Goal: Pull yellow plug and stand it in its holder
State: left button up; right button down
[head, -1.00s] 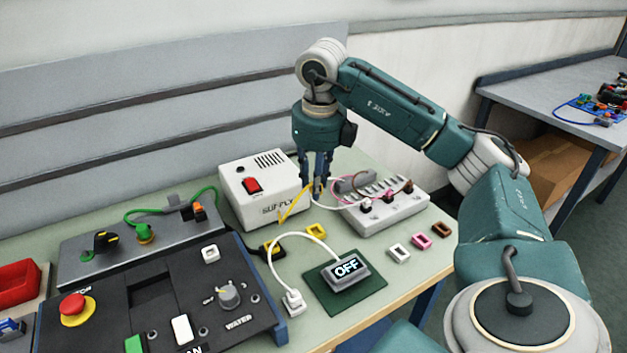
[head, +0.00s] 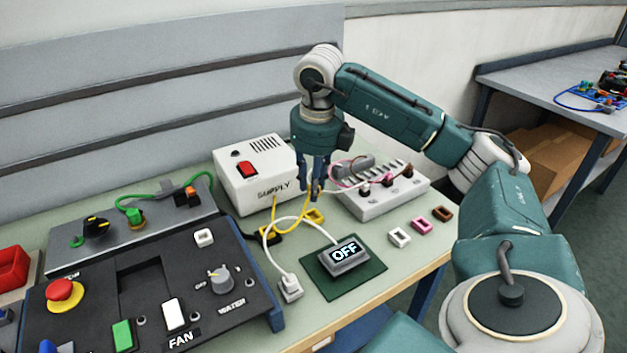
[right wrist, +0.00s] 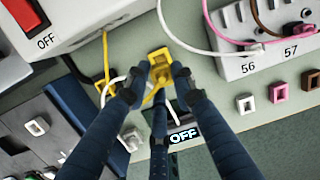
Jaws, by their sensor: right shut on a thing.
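My right gripper (head: 316,192) is shut on the yellow plug, which is small and mostly hidden between the fingers. It is just above the yellow holder (head: 315,215), a small block on the bench. In the right wrist view, yellow parts (right wrist: 159,62) show at the fingertips; I cannot tell plug from holder there, nor whether they touch. The yellow cable (head: 290,232) hangs in a loop from the plug to the left. My left gripper is not in view.
The white supply box (head: 255,175) stands behind left, and a white terminal block (head: 385,205) stands right. White (head: 399,237), pink (head: 421,226) and brown (head: 442,214) holders lie to the right. A display reading OFF (head: 345,254) and a white plug (head: 290,288) are in front.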

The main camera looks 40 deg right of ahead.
notch_tip(320, 180, down, 2)
jog(key=shift+b, duration=0.45)
jog(key=shift+a+f, duration=0.1)
jog(key=shift+f, duration=0.25)
jog(key=shift+f+b, duration=0.75)
jog(key=shift+f, duration=0.1)
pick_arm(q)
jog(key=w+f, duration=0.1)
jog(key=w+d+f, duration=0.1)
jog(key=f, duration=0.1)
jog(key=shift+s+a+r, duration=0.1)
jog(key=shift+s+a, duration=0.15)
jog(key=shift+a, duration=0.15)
pick_arm(e)
jog(key=shift+r, duration=0.1)
jog(key=shift+f+b, duration=0.5)
jog(key=shift+f, duration=0.6)
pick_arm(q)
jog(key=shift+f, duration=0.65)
